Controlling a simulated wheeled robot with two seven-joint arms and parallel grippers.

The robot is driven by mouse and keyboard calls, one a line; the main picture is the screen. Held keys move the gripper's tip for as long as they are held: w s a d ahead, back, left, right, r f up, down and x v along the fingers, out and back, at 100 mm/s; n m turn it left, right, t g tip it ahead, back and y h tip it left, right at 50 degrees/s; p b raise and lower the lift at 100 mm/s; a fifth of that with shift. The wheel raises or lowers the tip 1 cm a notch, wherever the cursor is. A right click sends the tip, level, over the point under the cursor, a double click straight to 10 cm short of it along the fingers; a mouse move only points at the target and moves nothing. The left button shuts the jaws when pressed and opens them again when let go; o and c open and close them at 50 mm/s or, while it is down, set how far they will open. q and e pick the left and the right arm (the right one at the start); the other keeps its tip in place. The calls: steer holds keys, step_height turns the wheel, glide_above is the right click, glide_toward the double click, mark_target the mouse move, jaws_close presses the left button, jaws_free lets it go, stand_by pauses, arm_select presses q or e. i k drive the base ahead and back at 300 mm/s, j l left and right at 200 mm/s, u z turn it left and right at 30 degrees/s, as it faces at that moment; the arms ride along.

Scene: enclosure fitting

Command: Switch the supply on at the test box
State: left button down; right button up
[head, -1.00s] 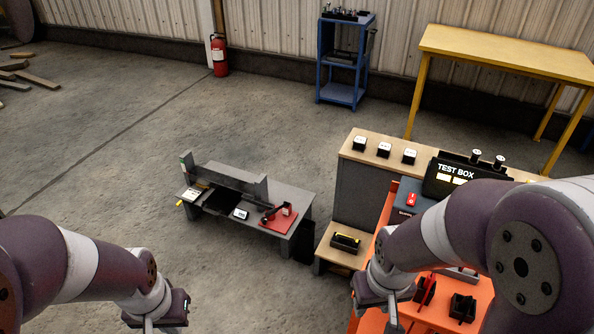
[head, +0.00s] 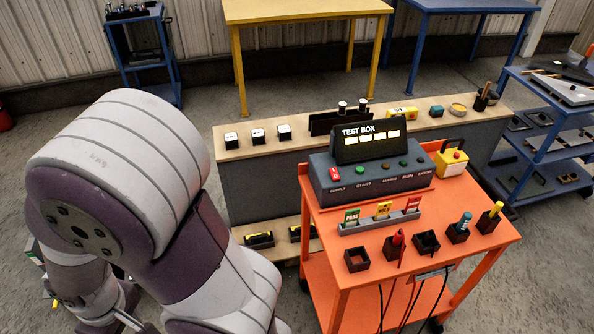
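The test box (head: 372,178) is a dark grey console on the orange trolley, with a black upright panel headed TEST BOX and several lit windows. Its red supply switch (head: 335,174) is at the left end of the sloped front, above a SUPPLY label. I cannot tell which way the switch is set. My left arm fills the left of the view; its gripper (head: 128,322) shows only in part at the bottom edge, well left of the box. I cannot tell whether it is open or shut. My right gripper is out of view.
The orange trolley (head: 330,272) carries a rack of PASS, HOLD and red tags (head: 382,215), several small black holders with probes, and a yellow box with a red button (head: 452,158). A long bench (head: 222,143) stands behind. The space above the switch is clear.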

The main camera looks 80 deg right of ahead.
mark_target(333, 173)
steer(key=i+z, duration=0.2)
steer(key=z, duration=0.25)
steer(key=i+z, duration=0.15)
steer(key=z, duration=0.35)
steer(key=i+z, duration=0.2)
steer(key=z, duration=0.25)
steer(key=i+j+z, duration=0.15)
steer(key=z, duration=0.35)
